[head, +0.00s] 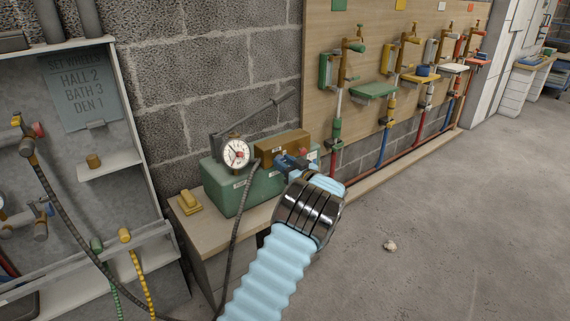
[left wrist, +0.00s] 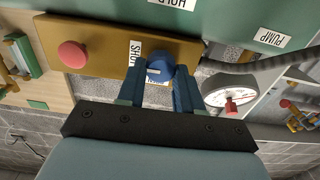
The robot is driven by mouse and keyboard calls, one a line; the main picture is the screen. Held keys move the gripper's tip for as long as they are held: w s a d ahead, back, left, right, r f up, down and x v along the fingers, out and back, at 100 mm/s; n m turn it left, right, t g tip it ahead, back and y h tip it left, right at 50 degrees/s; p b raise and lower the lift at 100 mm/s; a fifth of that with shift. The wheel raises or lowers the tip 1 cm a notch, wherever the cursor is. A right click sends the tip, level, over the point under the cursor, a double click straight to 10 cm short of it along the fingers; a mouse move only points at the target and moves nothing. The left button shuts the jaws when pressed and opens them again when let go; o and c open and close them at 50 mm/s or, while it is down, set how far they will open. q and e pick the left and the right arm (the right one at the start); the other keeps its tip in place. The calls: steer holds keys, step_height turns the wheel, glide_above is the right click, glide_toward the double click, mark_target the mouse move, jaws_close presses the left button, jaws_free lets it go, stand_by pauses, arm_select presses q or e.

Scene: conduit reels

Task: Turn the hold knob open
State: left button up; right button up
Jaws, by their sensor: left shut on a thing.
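A green pump box (head: 241,191) stands on a wooden bench, with a brass-coloured block (head: 283,147) on top. In the left wrist view the block (left wrist: 105,48) carries a red round knob (left wrist: 72,54) at left and a blue knob (left wrist: 160,68) to its right. A partly covered label reading "SHU…" (left wrist: 135,55) is beside the blue knob. A "HOLD" label (left wrist: 172,3) is on the green surface above. My left gripper (head: 291,162) is shut on the blue knob, its fingers on both sides. The knob's turn position is hard to tell.
A white-faced gauge (head: 236,153) and a dark lever (head: 268,112) stand on the box; a dark hose runs down from it. A yellow piece (head: 189,202) lies on the bench (head: 188,225). Pipes and valves line the wall board at right. The floor at right is mostly clear.

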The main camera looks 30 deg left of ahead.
arm_select(q)
steer(key=shift+s+f+n+b, duration=0.1)
steer(key=shift+f+n+b, duration=0.05)
steer(key=shift+n+b, duration=4.25)
steer(key=shift+s+f+n+b, duration=0.1)
steer(key=shift+f+n+b, duration=0.05)
steer(key=shift+n+b, duration=4.25)
steer(key=o, duration=1)
steer(key=shift+r, duration=0.1)
steer(key=shift+o, duration=0.2)
